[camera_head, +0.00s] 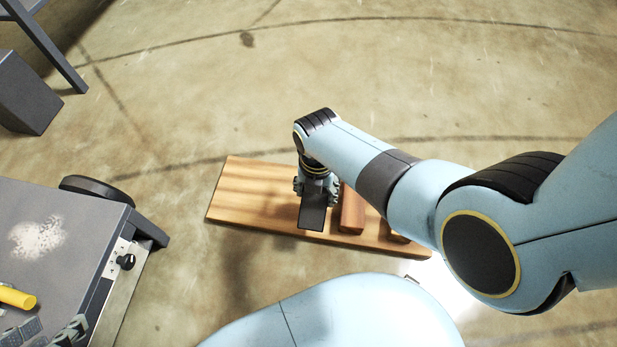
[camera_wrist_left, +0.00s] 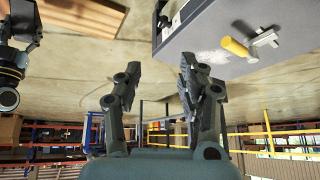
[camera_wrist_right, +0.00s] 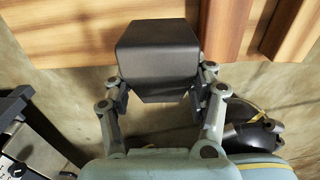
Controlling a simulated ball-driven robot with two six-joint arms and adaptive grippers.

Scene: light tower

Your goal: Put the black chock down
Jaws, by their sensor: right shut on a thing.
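The black chock (camera_head: 312,218) is held in my right gripper (camera_head: 317,188), over the wooden board (camera_head: 235,195). In the right wrist view, the chock (camera_wrist_right: 158,50) sits between the two fingers (camera_wrist_right: 160,88), and its far part overlaps the board (camera_wrist_right: 70,35). I cannot tell whether it touches the board. My left gripper (camera_head: 48,331) is at the lower left of the head view, partly cut off. In the left wrist view its fingers (camera_wrist_left: 160,85) are apart with nothing between them.
Wooden blocks (camera_head: 352,208) stand on the board just right of the chock. A grey cart (camera_head: 75,225) at left carries a yellow-handled tool (camera_head: 16,298), also in the left wrist view (camera_wrist_left: 236,46). Grey steps (camera_head: 25,90) stand at upper left. Floor beyond the board is clear.

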